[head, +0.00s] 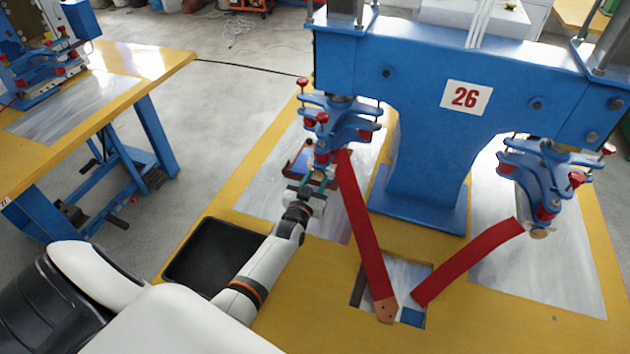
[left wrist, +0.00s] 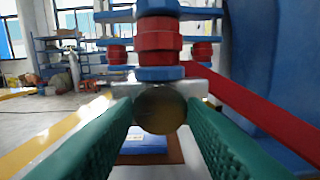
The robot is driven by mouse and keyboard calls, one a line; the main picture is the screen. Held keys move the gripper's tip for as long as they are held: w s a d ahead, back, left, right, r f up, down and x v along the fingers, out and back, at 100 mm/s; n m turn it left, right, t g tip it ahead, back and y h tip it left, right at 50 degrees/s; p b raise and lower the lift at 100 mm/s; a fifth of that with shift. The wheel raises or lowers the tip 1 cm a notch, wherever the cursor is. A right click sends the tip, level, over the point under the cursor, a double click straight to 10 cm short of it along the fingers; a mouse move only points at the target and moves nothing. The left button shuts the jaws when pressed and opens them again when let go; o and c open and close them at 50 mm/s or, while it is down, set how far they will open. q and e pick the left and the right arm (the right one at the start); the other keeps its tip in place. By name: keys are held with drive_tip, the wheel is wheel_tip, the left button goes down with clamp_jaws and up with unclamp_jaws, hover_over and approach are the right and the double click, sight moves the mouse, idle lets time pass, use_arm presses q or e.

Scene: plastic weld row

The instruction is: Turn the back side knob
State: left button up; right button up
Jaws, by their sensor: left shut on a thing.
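A blue weld head (head: 345,118) with several red knobs hangs under the left side of the blue machine. My left gripper (head: 318,182) reaches up to its lower front. In the left wrist view, the green fingers of my left gripper (left wrist: 160,120) close from both sides on a round brass-coloured knob-like part (left wrist: 160,108). Red and blue discs (left wrist: 157,42) are stacked right above this part. In the head view the gripped part is hidden by the gripper. I cannot tell whether it is the back side knob. My right gripper is not in view.
A red strap (head: 362,220) runs down from the weld head to the table, close to my gripper's right. A second weld head (head: 545,175) hangs on the right. A black tray (head: 212,255) is set in the yellow table beside my left arm.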

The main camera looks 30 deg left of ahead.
use_arm(q)
drive_tip(key=shift+f, duration=0.15)
idle(0.3)
drive_tip(key=o, duration=1)
drive_tip(key=b+v, duration=0.1)
drive_tip(key=v, duration=1.1)
drive_tip(key=shift+s, duration=0.1)
